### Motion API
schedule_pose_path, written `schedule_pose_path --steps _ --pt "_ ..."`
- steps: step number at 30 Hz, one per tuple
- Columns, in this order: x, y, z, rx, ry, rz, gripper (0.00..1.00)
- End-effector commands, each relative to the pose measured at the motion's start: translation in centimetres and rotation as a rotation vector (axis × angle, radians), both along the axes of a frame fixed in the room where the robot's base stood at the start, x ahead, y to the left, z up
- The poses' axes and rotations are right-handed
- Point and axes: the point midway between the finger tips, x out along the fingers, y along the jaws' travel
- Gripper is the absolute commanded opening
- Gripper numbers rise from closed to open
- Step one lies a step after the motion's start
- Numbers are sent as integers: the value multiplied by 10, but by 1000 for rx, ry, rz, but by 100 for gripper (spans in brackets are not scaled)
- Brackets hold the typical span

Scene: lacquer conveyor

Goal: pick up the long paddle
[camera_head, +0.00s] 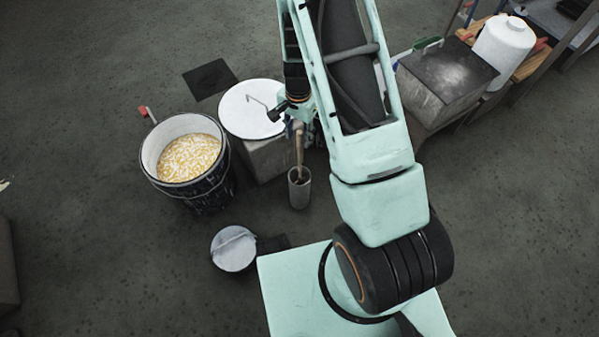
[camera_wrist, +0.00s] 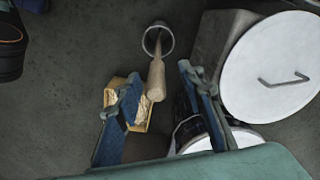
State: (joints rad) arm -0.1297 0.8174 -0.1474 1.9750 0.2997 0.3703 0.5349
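The long paddle (camera_head: 299,148) has a pale wooden handle and stands upright, slightly tilted, in a grey cylindrical holder (camera_head: 299,192) on the floor. In the wrist view the paddle (camera_wrist: 157,72) points toward the camera, its lower part inside the holder (camera_wrist: 147,42). My gripper (camera_wrist: 156,80) is open, with one blue-grey finger left of the handle and one right. The handle's end shows between the fingers, with gaps on both sides. In the head view my gripper (camera_head: 291,108) is partly hidden by my arm, just above the handle.
A dark barrel (camera_head: 205,190) with yellowish-white contents stands left of the holder. A white disc lid (camera_head: 245,118) with a bent handle lies on a grey block. A small round lidded pot (camera_head: 233,249) is nearer me. A dark-topped box (camera_head: 448,75) stands right.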

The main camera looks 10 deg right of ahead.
Motion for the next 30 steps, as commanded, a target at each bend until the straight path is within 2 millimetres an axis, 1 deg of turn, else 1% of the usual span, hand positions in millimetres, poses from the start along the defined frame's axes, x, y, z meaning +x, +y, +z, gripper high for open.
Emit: schedule_pose_path --steps 4,7,10,12,18,20,28,30 --pt "-3 -1 -17 1 2 0 36" --pt "-6 -1 -33 1 2 0 36" --pt "-6 -1 -47 1 1 1 36" --pt "-6 -1 -51 0 0 1 36" --pt "-5 -1 -50 1 -1 1 36" --pt "-5 -1 -49 1 -1 1 31" --pt "-5 -1 -49 1 -1 1 1" --pt "-5 -1 -49 1 -1 1 0"
